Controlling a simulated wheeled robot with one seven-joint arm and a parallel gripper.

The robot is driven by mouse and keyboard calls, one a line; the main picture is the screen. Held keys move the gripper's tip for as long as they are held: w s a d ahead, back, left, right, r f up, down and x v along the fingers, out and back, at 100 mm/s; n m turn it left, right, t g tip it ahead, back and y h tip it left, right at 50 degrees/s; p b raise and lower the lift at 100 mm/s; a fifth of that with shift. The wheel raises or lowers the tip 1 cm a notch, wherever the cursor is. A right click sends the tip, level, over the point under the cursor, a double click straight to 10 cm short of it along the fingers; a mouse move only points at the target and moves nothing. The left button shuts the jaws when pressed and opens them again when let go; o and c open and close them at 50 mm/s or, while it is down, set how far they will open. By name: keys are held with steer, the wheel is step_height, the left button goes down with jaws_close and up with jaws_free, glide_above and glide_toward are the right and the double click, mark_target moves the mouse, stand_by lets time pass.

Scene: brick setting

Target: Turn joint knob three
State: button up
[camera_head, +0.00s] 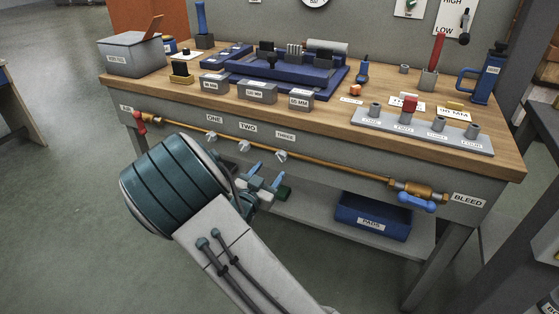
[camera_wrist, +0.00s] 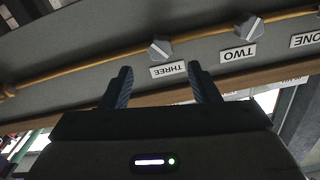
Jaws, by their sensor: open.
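Joint knob three (camera_head: 281,156) is a small grey knob on the brass pipe along the bench front, under the label THREE (camera_head: 285,136). In the wrist view this knob (camera_wrist: 160,49) sits beside its upside-down THREE label (camera_wrist: 168,70), with a pale line across its face. My gripper (camera_head: 268,180) is just below and left of the knob in the head view. In the wrist view my gripper (camera_wrist: 160,82) has its two dark fingers spread apart with nothing between them. The knob lies beyond the fingertips, roughly centred between them, apart from both.
Knobs one (camera_head: 212,137) and two (camera_head: 244,146) sit left along the same pipe (camera_head: 330,172). A red valve handle (camera_head: 140,124) is at the left end and a blue one (camera_head: 416,202) at the right. A blue PADS bin (camera_head: 372,216) stands on the lower shelf.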

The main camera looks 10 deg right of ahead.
mark_target(280, 158)
steer(key=b+x, duration=0.1)
steer(key=x, duration=0.7)
steer(key=shift+w+d, duration=0.15)
steer(key=shift+w, duration=0.15)
steer(key=c, duration=1)
